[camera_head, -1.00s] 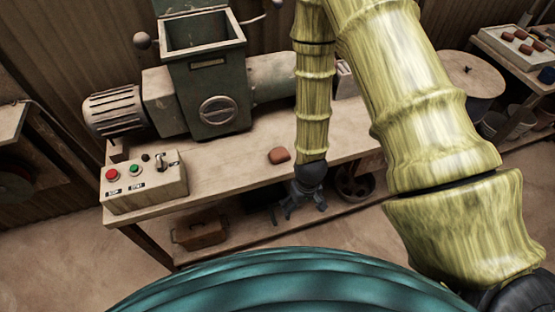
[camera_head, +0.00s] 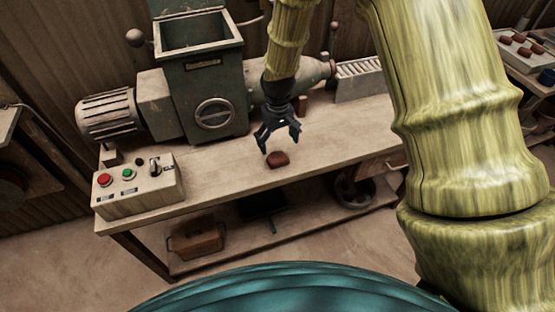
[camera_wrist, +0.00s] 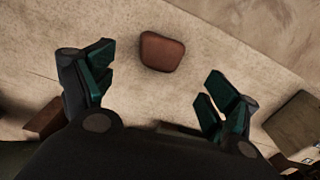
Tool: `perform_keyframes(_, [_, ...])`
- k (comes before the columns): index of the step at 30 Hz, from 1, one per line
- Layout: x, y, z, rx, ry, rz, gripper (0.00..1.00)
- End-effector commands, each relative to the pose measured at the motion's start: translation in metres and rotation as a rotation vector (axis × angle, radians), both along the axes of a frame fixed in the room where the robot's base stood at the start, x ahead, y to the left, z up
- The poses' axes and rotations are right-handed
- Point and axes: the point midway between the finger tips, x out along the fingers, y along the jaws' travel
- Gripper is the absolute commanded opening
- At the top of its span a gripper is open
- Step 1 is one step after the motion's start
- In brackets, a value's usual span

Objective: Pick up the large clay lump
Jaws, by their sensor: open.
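A reddish-brown clay lump (camera_head: 278,159) lies on the wooden bench top (camera_head: 225,170), near its front edge. It also shows in the wrist view (camera_wrist: 162,51), ahead of the fingers and roughly midway between them. My gripper (camera_head: 281,146) is open and empty, above the bench and close to the lump in the head view. In the wrist view my gripper's fingers (camera_wrist: 155,88) are spread wide, and the lump lies beyond their tips, apart from them.
A green machine with a hopper (camera_head: 203,85) stands on the bench behind. A control box (camera_head: 138,186) with red and green buttons sits at the bench's left end. A wooden box (camera_head: 197,241) rests on the lower shelf. More clay pieces lie on a tray (camera_head: 515,52) at the far right.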

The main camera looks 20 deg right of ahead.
Motion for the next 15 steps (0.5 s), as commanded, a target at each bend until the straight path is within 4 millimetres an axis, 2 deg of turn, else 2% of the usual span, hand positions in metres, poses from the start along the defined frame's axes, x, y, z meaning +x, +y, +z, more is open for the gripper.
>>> perform_keyframes(6, [0.000,0.000,-0.022,0.000,0.000,0.000,0.87])
perform_keyframes(15, [-0.001,0.000,-0.034,0.000,0.000,0.000,0.87])
